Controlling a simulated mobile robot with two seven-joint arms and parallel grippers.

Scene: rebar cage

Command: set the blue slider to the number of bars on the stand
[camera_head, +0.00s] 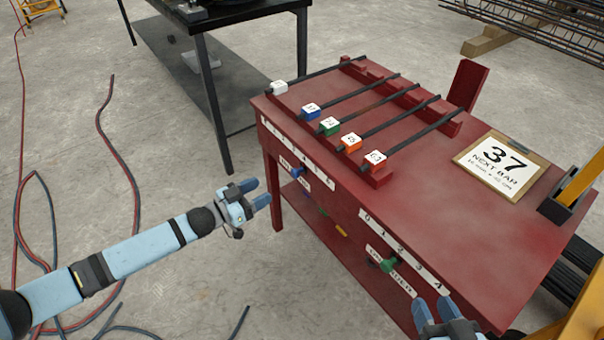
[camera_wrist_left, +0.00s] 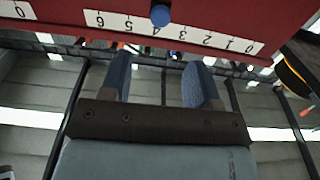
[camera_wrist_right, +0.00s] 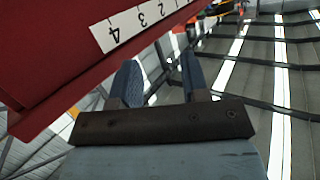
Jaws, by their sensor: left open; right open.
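The blue slider (camera_head: 297,172) is on the red table's front face, below a number strip (camera_head: 318,172). In the left wrist view the blue knob (camera_wrist_left: 160,15) stands beside the upside-down strip, near the 4; its exact setting is unclear. Several dark bars (camera_head: 350,98) lie side by side across the red stand (camera_head: 375,178) on the tabletop, with white, blue, green and orange marked end blocks. My left gripper (camera_head: 257,195) is open and empty, in front of the blue slider and apart from it. My right gripper (camera_head: 434,308) is open and empty near the table's front right corner.
A green slider (camera_head: 388,265) sits under a second strip (camera_head: 405,255), also visible in the right wrist view (camera_wrist_right: 140,24). A black table (camera_head: 205,22) stands behind left. Hoses (camera_head: 105,130) lie on the floor.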

